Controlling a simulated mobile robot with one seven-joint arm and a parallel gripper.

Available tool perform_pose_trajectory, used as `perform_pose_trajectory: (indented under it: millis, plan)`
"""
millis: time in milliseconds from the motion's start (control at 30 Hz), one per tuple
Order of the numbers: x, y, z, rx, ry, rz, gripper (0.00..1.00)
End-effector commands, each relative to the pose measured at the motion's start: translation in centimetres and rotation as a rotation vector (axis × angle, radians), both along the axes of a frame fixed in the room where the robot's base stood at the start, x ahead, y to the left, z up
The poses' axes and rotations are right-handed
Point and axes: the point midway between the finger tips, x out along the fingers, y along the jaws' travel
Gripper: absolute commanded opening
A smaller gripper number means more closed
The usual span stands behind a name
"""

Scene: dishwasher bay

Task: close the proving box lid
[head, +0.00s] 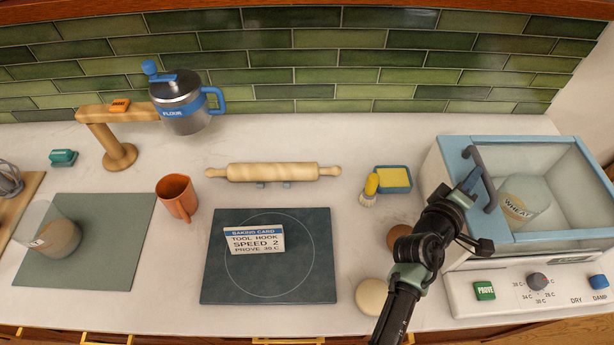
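The proving box (447,182) stands at the right of the counter, with white walls and a blue rim. A clear pane in a blue frame forms its lid (502,226), with a dark curved handle (491,196) on the left bar. I cannot tell how far the lid is open. A tub marked WHEAT (522,200) shows inside the box. My gripper (480,214) is at the left side of the box, close to the handle. Its two dark fingers look spread apart; I cannot tell whether one touches the handle. My arm hides part of the box's front left corner.
The control panel (515,294) with a green PROVE button (484,290) is at the box's front. A yellow sponge tray (393,180), a brush (369,190) and a pale round item (371,297) lie left of my arm. A rolling pin (272,172) and dark mat (220,280) are farther left.

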Motion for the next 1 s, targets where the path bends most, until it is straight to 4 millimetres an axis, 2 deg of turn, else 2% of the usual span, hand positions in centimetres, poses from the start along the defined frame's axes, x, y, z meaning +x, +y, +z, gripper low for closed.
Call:
perform_pose_trajectory:
  millis: [233,800,1000]
  plan:
    - [-0.04,-1.07,0.03,-0.001,0.000,-0.002,0.00]
    - [-0.21,-1.32,0.09,0.000,-0.001,-0.010,0.00]
    - [0.20,-0.79,0.40,-0.001,-0.001,-0.007,0.00]
